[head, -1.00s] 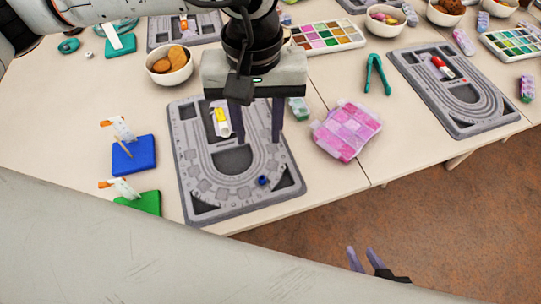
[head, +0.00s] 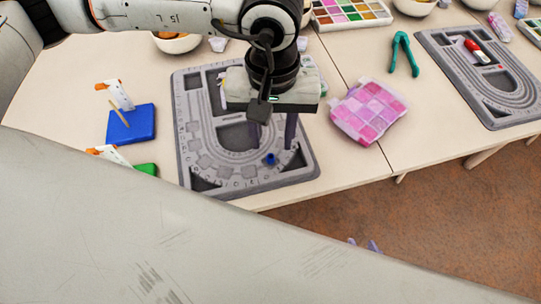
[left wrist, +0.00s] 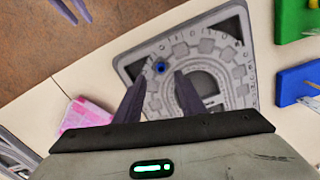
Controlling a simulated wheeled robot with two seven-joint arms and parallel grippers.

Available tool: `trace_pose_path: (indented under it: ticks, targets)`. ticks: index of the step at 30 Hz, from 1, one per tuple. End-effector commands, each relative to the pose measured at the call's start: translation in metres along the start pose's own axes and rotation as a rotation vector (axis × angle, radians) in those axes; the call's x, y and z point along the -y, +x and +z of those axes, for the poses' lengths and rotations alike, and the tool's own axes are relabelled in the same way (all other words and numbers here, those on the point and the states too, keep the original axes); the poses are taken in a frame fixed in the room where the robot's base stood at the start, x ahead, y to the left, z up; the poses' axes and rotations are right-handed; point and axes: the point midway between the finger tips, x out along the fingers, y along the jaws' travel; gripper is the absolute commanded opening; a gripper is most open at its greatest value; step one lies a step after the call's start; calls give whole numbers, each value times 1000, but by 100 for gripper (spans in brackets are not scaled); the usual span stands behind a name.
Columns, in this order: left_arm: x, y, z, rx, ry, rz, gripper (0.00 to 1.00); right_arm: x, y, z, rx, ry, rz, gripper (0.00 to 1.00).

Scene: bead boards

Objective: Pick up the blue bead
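The small blue bead (head: 270,159) lies on the grey bead board (head: 212,188), near the board's front end. It also shows in the left wrist view (left wrist: 159,67), just beyond the fingertips and roughly in line with the gap between them. My left gripper (head: 273,148) is open and empty, pointing down over the board, with its fingers on either side of the bead's line and apart from it. My right gripper (head: 363,244) shows only its fingertips above my pale body at the bottom. They are apart and nothing is between them.
A blue block (head: 131,125) and a green block (head: 146,169) with white tools stand left of the board. A pink bead case (head: 368,112) and teal pliers (head: 404,54) lie to the right. A second grey board (head: 484,75) is farther right. The table's front edge is close to the board.

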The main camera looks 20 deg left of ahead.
Motion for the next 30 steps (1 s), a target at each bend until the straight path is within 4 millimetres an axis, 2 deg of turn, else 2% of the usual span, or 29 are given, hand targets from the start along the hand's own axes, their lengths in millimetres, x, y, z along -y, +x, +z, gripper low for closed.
trace_pose_path:
  ticks: [11, 20, 26, 30]
  targets:
    - [3, 48, 4, 2, -2, -2, 36, -2, -3, -4, -4, 4, 4, 31]
    - [3, 53, 4, 0, -1, 0, 36, -2, -2, -2, -2, 4, 5, 31]
    - [3, 52, 4, 0, -1, 0, 2, -2, -2, -2, -1, 4, 5, 31]
    - [3, 52, 4, 0, -1, 0, 0, -2, -3, -1, 1, 4, 5, 31]
